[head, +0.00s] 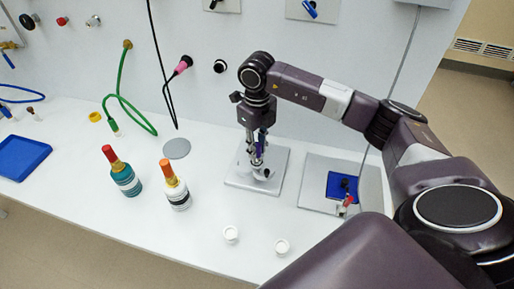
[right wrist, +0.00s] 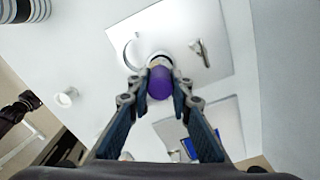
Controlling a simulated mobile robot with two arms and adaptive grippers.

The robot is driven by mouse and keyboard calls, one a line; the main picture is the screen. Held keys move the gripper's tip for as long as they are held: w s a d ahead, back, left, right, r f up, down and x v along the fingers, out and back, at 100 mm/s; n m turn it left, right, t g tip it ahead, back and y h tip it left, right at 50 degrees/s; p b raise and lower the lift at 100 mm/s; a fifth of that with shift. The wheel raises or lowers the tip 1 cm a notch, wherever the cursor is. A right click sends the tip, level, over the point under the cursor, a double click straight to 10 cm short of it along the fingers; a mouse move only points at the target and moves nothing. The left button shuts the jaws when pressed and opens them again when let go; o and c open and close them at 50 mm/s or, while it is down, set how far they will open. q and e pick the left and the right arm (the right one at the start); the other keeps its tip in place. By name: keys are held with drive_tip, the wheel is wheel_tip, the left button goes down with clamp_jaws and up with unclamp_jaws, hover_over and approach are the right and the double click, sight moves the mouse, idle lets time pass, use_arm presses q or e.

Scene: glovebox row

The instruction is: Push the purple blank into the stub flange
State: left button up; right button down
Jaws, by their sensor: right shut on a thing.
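The purple blank (right wrist: 160,84) is between the fingers of my right gripper (right wrist: 162,86), which is shut on it. In the head view my right gripper (head: 257,158) points down over a grey plate, and the blank is mostly hidden by the fingers. The stub flange (right wrist: 158,58) is a pale round stub on that plate, directly beyond the blank's far end in the right wrist view. The blank overlaps the flange in that view; I cannot tell whether they touch or how deep it sits. My left gripper is not in view.
The grey plate (head: 235,180) has a small lever fitting (right wrist: 200,50) beside the flange. A second plate with a blue square (head: 341,186) is to the right. Two bottles, teal (head: 127,181) and white (head: 178,194), stand left. Two small white cups (head: 231,234) (head: 282,246) are in front.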

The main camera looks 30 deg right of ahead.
drive_tip(key=shift+f+b, duration=0.9)
drive_tip(key=shift+f, duration=0.3)
drive_tip(key=c, duration=1.7)
unclamp_jaws()
drive_tip(key=shift+o, duration=0.2)
wheel_tip(320, 180, up, 12)
